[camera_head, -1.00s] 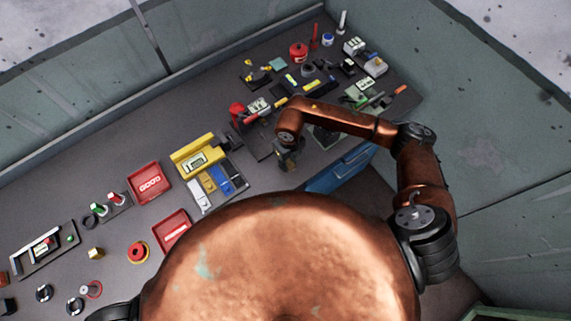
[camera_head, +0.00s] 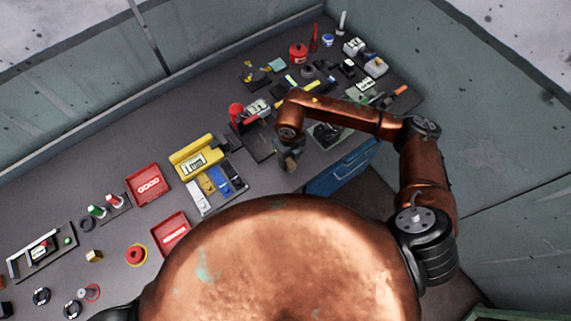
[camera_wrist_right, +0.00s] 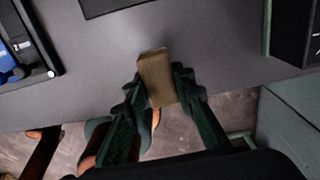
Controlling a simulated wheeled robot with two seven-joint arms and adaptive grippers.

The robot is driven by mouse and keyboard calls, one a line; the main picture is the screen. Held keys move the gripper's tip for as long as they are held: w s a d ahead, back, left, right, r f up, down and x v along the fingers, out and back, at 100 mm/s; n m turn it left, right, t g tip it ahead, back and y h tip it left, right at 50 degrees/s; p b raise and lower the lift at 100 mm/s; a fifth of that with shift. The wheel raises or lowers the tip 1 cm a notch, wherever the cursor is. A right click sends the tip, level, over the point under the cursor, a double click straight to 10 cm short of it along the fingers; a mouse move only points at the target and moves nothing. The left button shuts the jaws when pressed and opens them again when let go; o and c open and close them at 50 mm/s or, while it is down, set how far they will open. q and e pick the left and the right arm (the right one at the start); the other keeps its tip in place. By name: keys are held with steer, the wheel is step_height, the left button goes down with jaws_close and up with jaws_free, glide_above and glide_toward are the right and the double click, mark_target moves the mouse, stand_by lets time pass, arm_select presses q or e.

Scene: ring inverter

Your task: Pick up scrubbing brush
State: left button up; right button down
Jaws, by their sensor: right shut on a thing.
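The scrubbing brush (camera_wrist_right: 156,78) shows in the right wrist view as a tan, block-shaped thing between the fingers. My right gripper (camera_wrist_right: 158,90) is shut on it, at the front edge of the workbench. In the head view my right gripper (camera_head: 289,160) hangs below the copper wrist near the bench's front edge, and the brush is too small there to make out clearly. Whether the brush touches the bench top cannot be told. My left gripper is not in view.
The grey workbench (camera_head: 110,120) holds a yellow device with a display (camera_head: 195,160), a compartment tray (camera_head: 205,208), red GOOD bin (camera_head: 149,184) and a second red bin (camera_head: 171,233). A blue drawer unit (camera_head: 345,168) sits under the bench edge. Tools crowd the far right.

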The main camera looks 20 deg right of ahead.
steer(key=s+a+r+b, duration=0.1)
steer(key=s+a+r, duration=0.1)
steer(key=s+r, duration=0.6)
steer(key=s, duration=0.4)
steer(key=shift+s+a+r, duration=0.15)
steer(key=shift+s+r, duration=0.2)
steer(key=shift+s, duration=0.05)
